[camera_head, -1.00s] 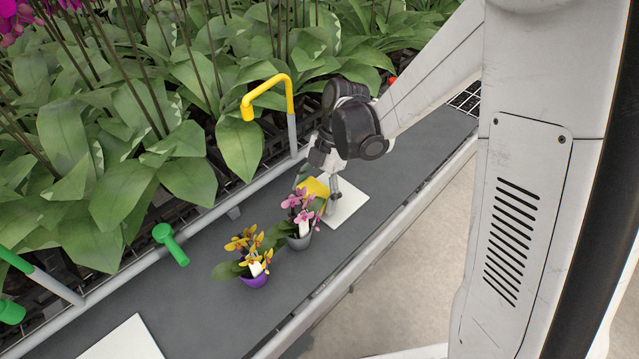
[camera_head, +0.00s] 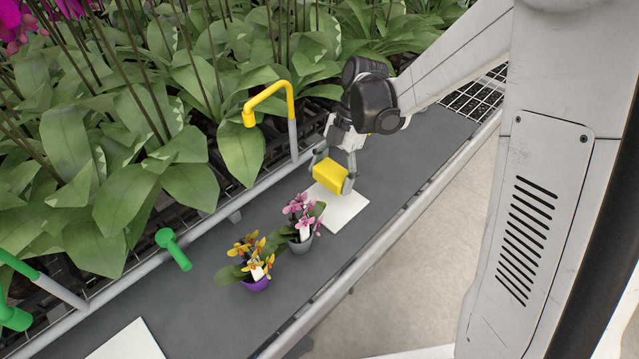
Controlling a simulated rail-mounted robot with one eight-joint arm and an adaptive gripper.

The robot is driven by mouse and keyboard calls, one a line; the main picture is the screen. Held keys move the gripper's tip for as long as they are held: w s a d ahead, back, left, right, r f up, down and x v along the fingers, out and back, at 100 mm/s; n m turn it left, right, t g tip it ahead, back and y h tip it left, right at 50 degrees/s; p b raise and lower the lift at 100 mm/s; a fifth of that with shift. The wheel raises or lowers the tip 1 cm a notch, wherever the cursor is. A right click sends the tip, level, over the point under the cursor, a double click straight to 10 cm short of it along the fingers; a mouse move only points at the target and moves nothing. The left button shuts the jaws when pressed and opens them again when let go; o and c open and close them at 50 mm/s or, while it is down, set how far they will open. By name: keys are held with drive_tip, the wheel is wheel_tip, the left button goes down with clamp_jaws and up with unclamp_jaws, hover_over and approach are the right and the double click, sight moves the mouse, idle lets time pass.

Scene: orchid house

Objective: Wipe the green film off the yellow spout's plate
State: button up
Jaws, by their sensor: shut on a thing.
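The yellow spout (camera_head: 270,92) rises from the rail at the back of the bench. A white plate (camera_head: 345,207) lies on the bench in front of it. My gripper (camera_head: 333,172) is shut on a yellow sponge-like block (camera_head: 330,178) over the plate's back left part. I cannot tell whether the block touches the plate. No green film shows on the visible part of the plate; the part behind the block and gripper is hidden.
A pink orchid in a grey pot (camera_head: 300,243) stands close to the plate's left corner. A yellow orchid in a purple pot (camera_head: 257,284) stands left of it. A green nozzle (camera_head: 173,249), a green spout (camera_head: 18,267) and another white plate (camera_head: 127,343) are farther left.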

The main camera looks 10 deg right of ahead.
drive_tip(key=shift+r+p, duration=0.95)
drive_tip(key=shift+r, duration=1.05)
